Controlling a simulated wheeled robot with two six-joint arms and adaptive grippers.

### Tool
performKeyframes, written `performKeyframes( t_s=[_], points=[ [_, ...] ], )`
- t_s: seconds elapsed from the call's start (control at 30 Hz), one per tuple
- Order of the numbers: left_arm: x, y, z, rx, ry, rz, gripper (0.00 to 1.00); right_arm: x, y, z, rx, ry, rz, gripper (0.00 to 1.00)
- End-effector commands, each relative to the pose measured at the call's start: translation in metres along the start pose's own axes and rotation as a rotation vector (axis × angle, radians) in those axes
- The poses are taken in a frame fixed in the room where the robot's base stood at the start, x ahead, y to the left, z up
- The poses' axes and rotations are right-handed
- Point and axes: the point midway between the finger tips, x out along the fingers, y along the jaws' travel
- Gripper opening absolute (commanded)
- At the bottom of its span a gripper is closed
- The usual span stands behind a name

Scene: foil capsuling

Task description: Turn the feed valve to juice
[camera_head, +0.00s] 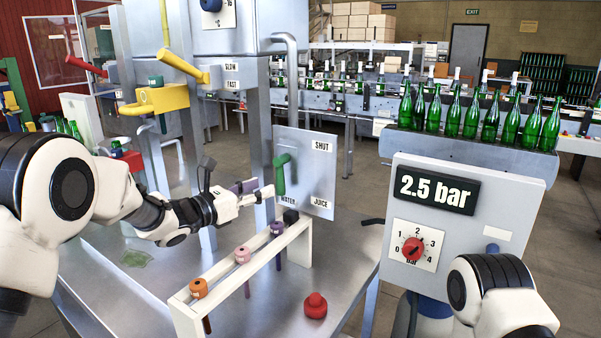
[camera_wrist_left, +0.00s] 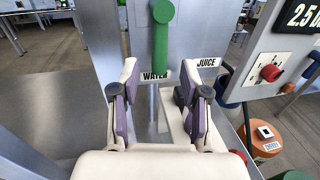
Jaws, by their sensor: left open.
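The feed valve is a green lever handle (camera_head: 280,176) on a grey plate (camera_head: 318,172) with SHUT, WATER and JUICE labels. The handle hangs down and points at the WATER label (camera_head: 288,200). The JUICE label (camera_head: 321,205) is lower right on the plate. In the left wrist view the green handle (camera_wrist_left: 160,50) stands ahead of the fingers, near the centre. My left gripper (camera_head: 262,190) is open and reaches toward the handle from the left. Its two purple-padded fingers (camera_wrist_left: 160,100) are apart, with nothing between them. My right gripper is out of view; only part of that arm shows.
A white rack (camera_head: 250,270) with orange, pink and purple stoppers stands below the plate. A red knob (camera_head: 316,305) sits on the steel table (camera_head: 130,300). A 2.5 bar gauge box (camera_head: 460,215) with a red dial stands right, with green bottles (camera_head: 470,115) behind it.

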Motion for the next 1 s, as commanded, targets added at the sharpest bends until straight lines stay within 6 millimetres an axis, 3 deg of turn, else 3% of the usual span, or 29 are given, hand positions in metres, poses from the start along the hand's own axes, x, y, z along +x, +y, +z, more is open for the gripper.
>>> performKeyframes(
  t_s=[0.4, 0.7, 0.83, 1.0],
  points=[
    [0.068, 0.0, 0.002, 0.0, 0.0, 0.0, 0.46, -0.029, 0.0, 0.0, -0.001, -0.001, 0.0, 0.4],
    [0.074, 0.0, 0.001, -0.001, -0.001, 0.001, 0.46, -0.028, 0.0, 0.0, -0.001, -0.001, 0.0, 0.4],
    [0.074, 0.0, 0.001, -0.001, -0.001, 0.001, 0.0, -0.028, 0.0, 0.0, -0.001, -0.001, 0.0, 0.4],
    [0.074, 0.0, 0.0, -0.001, 0.0, 0.001, 0.0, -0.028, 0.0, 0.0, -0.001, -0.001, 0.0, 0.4]
  ],
)
